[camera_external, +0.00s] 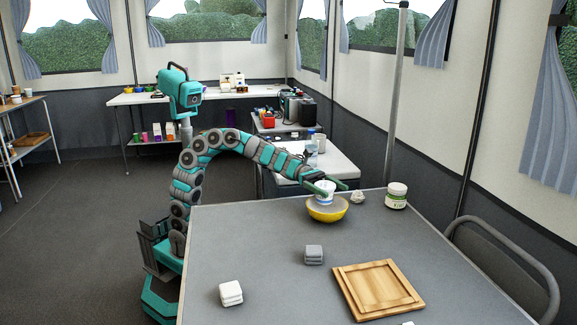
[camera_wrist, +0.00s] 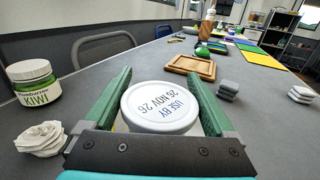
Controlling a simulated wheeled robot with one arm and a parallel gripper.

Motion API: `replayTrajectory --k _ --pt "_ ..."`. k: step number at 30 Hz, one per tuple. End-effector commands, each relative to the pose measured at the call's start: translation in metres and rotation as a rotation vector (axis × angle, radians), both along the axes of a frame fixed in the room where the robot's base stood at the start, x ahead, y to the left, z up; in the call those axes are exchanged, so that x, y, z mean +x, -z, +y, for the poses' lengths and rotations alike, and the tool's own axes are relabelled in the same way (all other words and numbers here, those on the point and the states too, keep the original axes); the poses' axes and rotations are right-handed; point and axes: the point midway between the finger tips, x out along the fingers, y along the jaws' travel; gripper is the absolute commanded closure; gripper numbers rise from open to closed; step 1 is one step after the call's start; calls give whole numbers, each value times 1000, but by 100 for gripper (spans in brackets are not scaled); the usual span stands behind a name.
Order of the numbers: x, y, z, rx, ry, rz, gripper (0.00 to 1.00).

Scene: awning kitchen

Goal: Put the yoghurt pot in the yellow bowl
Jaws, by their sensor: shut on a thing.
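The yoghurt pot (camera_wrist: 160,106) is white, and its lid with a printed use-by date faces the wrist camera. In the external view the pot (camera_external: 325,190) is at the yellow bowl (camera_external: 327,213), over or partly within its opening. My gripper (camera_external: 333,186) is shut on the pot, with a green finger on each side of it; the gripper (camera_wrist: 168,100) also shows in the wrist view. The bowl stands on the grey table near its far edge. I cannot tell whether the pot touches the bowl's inside.
Beside the bowl are a crumpled white item (camera_external: 357,197) and a kiwi jar (camera_external: 396,195). A grey stack (camera_external: 313,254), a white stack (camera_external: 231,293) and a wooden tray (camera_external: 345,277) lie nearer. A chair (camera_external: 500,262) stands at the right. The table's middle is mostly clear.

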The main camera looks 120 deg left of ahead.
Motion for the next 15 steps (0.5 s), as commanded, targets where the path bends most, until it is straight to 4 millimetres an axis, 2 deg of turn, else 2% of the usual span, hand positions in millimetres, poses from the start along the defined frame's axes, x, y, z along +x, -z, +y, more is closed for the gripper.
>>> replayTrajectory --k 12,13,15 --pt "0 9 -1 1 2 0 74" --pt "0 9 -1 1 2 1 7" --pt "0 9 -1 1 1 1 0"
